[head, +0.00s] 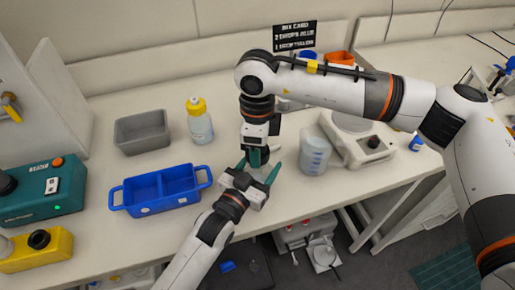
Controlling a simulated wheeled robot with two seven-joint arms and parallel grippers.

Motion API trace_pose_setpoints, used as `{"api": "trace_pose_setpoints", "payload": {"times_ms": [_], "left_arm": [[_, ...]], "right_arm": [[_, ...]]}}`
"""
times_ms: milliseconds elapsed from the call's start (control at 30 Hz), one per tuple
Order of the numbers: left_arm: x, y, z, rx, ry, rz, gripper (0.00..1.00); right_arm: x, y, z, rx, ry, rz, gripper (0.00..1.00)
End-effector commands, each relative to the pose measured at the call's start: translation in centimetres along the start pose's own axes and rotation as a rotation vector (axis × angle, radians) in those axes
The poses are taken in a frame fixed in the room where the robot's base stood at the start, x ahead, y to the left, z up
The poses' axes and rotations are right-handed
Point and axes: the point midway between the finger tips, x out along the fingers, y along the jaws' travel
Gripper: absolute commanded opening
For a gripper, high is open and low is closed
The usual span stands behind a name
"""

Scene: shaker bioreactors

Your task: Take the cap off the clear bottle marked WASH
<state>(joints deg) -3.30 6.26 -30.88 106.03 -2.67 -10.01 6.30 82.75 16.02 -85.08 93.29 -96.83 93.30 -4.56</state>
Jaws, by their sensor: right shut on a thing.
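A clear bottle (200,128) with bluish contents stands upright behind the blue tray. Its yellow cap (196,105) is on. Any marking on it is too small to read, so I cannot tell whether it says WASH. My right gripper (256,160) points down at mid-bench, shut on a small pale thing mostly hidden by the fingers; I cannot tell what it is. My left gripper (256,171) reaches up from the front with its teal fingers spread, just below the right fingers. I cannot tell whether it touches the held thing.
A blue two-part tray (135,196) and grey bin (119,134) are on the left. A teal machine (70,206) and yellow block (52,257) stand far left. A beaker (315,156) and white instrument (352,155) are right of my grippers. A sign (294,36) stands behind.

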Motion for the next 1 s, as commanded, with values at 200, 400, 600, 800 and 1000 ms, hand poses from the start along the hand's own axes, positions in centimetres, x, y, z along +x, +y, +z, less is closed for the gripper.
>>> {"api": "trace_pose_setpoints", "payload": {"times_ms": [200,400,600,800,1000], "left_arm": [[0.0,0.0,-0.1,0.000,0.003,0.000,0.00],[0.0,0.0,-0.1,0.000,0.003,0.000,0.00],[0.0,0.0,-0.1,0.000,0.003,0.000,0.00],[0.0,0.0,-0.1,0.000,0.003,0.000,0.00],[0.0,0.0,-0.1,0.000,0.003,0.000,0.00]], "right_arm": [[-0.8,0.0,0.0,0.000,-0.001,0.000,0.20],[-1.1,0.0,0.0,-0.001,-0.001,0.000,0.20],[-1.1,0.0,0.0,0.000,-0.001,0.000,0.20],[-2.3,0.0,0.0,0.000,0.001,0.002,0.20],[-4.8,0.0,0.0,-0.001,0.000,0.002,0.20]]}}
